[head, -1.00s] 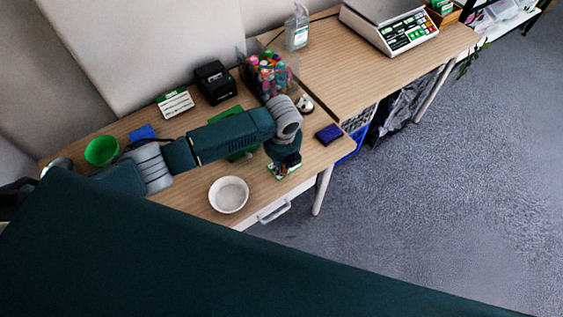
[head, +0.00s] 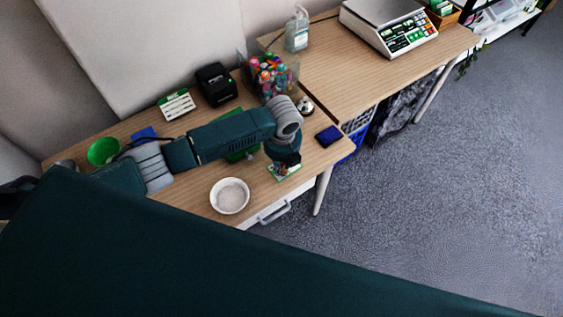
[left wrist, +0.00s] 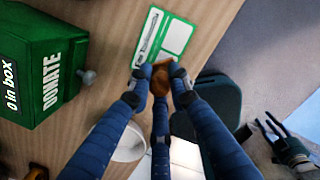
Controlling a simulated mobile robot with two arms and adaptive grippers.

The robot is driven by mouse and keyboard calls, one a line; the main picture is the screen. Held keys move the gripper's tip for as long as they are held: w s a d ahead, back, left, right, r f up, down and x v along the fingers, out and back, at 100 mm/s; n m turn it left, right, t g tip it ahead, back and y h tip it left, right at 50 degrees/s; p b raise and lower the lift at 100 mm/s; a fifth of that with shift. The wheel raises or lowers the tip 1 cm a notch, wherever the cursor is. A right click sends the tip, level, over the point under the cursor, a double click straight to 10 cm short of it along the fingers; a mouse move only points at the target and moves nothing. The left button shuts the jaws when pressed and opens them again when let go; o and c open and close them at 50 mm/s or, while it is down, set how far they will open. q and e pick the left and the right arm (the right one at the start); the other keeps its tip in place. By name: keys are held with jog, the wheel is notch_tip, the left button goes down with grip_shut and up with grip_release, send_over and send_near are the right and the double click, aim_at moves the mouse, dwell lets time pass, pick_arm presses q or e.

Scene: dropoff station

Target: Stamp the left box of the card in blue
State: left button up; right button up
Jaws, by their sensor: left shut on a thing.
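My left gripper (left wrist: 160,76) is shut on a stamp with a brown handle (left wrist: 160,86). The stamp's lower end is hidden, and I cannot tell whether it touches the card. The white, green-edged card (left wrist: 177,38) lies on the table just beyond the fingertips, with a drawing on one side and pale boxes on the other. In the head view the gripper (head: 287,160) hangs over the card (head: 288,173) and partly hides it. The dark blue ink pad (head: 329,135) lies to the right of the gripper. My right gripper (left wrist: 265,127) shows over the floor, fingers apart and empty.
A green donation box (left wrist: 40,65) stands beside the card and is partly hidden by my arm in the head view. A white bowl (head: 229,196) stands near the front edge. A bell (head: 305,105) and a container of colourful items (head: 270,75) are behind.

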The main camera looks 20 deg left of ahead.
pick_arm(q)
jog(key=shift+r+p, duration=2.5)
jog(key=shift+r, duration=0.4)
jog(key=shift+f, duration=0.1)
